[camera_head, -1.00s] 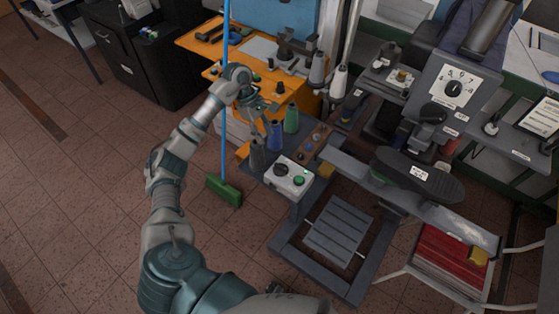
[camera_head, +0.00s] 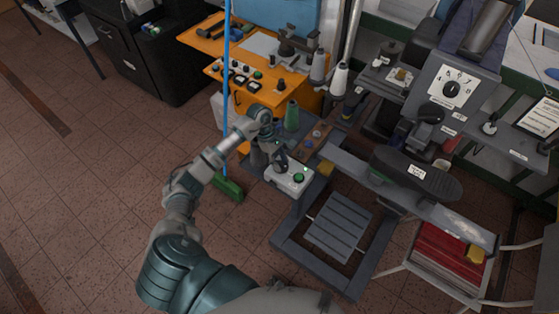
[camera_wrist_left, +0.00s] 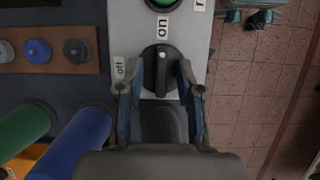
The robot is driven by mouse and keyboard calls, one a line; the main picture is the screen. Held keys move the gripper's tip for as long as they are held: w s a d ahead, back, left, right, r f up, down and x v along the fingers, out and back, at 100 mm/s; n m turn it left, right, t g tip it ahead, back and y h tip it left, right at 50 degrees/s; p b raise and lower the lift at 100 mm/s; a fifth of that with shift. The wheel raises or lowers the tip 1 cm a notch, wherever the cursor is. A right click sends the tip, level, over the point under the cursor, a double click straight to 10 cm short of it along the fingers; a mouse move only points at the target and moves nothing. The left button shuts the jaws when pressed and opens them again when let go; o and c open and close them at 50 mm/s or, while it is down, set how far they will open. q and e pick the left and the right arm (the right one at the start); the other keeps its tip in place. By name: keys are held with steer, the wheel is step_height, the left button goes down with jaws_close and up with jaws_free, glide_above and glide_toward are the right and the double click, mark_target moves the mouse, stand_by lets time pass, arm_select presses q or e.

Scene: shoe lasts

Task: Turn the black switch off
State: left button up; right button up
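The black switch (camera_wrist_left: 161,70) is a round rotary knob on a light grey control box. In the left wrist view its pointer ridge lies along the box, toward the "on" label (camera_wrist_left: 163,27); the "off" label (camera_wrist_left: 119,68) is to its left. My left gripper (camera_wrist_left: 160,80) is open, its two fingers on either side of the knob; I cannot tell whether they touch it. In the head view the left gripper (camera_head: 279,160) is over the control box (camera_head: 291,181) and partly hides the switch. My right gripper is not in view.
A green button (camera_head: 299,177) sits beside the switch on the same box. Thread spools, a green one (camera_head: 291,115) among them, stand close behind the gripper. Open floor lies to the left.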

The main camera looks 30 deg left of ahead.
arm_select(q)
steer(key=shift+d+r, duration=0.1)
jaws_close()
steer(key=shift+s+n, duration=0.1)
steer(key=shift+n, duration=0.2)
steer(key=n+t+b, duration=0.1)
steer(key=n, duration=0.1)
steer(key=shift+n, duration=0.4)
steer(key=n+t, duration=0.1)
steer(key=n, duration=0.1)
steer(key=n+t+y+b, duration=0.1)
steer(key=n, duration=0.2)
steer(key=shift+s, duration=0.1)
steer(key=n, duration=0.2)
steer(key=n+t+y+b, duration=0.1)
steer(key=n, duration=0.1)
steer(key=shift+n+y, duration=0.3)
steer(key=shift+n, duration=0.1)
steer(key=n+y+b, duration=0.1)
steer(key=n, duration=0.3)
steer(key=shift+s+d+t+b, duration=0.1)
steer(key=shift+t+b, duration=0.3)
steer(key=shift+y, duration=0.3)
steer(key=shift+n, duration=0.6)
